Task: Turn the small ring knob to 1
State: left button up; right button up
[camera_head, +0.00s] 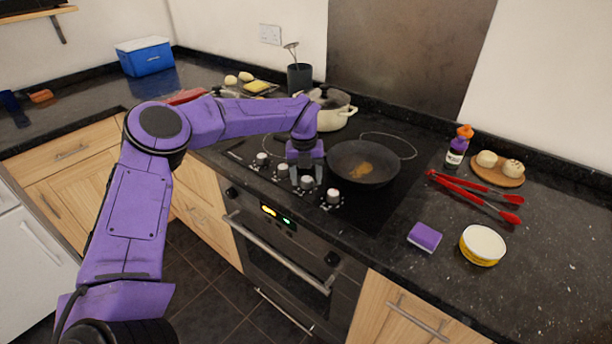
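A row of several white-topped knobs runs along the front of the black hob (386,206). From left to right there are a first knob (262,159), a second knob (283,171), a third knob (307,182) and a fourth knob (333,196). Their markings and settings are too small to read. My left gripper (307,180) points down at the third knob, with its two fingers apart on either side of it. I cannot tell whether the fingers touch the knob. My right gripper is not in view.
A dark frying pan (352,180) with brown food sits just right of my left gripper. A lidded cream pot (334,118) stands behind. Red tongs (478,190), a purple sponge (424,237) and a yellow-sided tin (482,245) lie on the right counter. The oven (290,282) is below.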

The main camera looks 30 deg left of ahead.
aim_at(304, 179)
pick_arm(q)
jog(key=shift+r, duration=0.1)
notch_tip(304, 179, up, 10)
jog(key=b, duration=0.2)
jog(key=shift+s+a+r, duration=0.15)
jog(key=shift+a+r, duration=0.05)
jog(key=shift+a, duration=0.05)
dwell(0.3)
